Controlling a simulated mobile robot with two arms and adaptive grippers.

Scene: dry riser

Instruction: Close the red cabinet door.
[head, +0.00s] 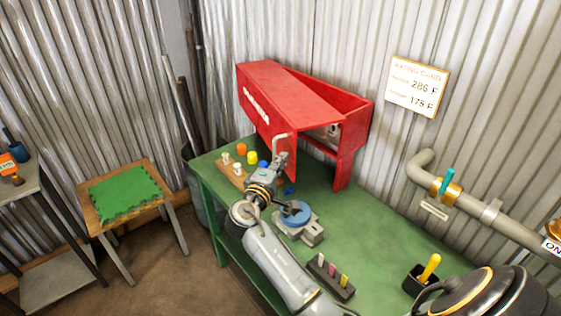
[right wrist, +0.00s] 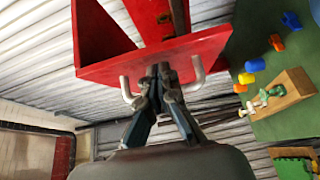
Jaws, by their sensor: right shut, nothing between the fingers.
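The red cabinet (head: 358,122) is on the corrugated wall above the back of the green workbench. Its red door (head: 262,112), with white lettering, stands ajar, and a gap shows between door and cabinet body. A grey bar handle (head: 281,138) is at the door's near end. My right gripper (head: 279,158) is at this handle. In the right wrist view, the right gripper (right wrist: 163,72) is shut and empty, its tips at the red door face (right wrist: 205,48) between the handle's two bent ends (right wrist: 197,72). I cannot tell whether the tips touch. My left gripper is out of view.
The green workbench (head: 375,225) holds a blue round-topped device (head: 295,213), a wooden peg block (head: 232,170), a dark marker holder (head: 332,278) and a black cup (head: 418,280). A grey pipe (head: 500,222) runs along the wall at right.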

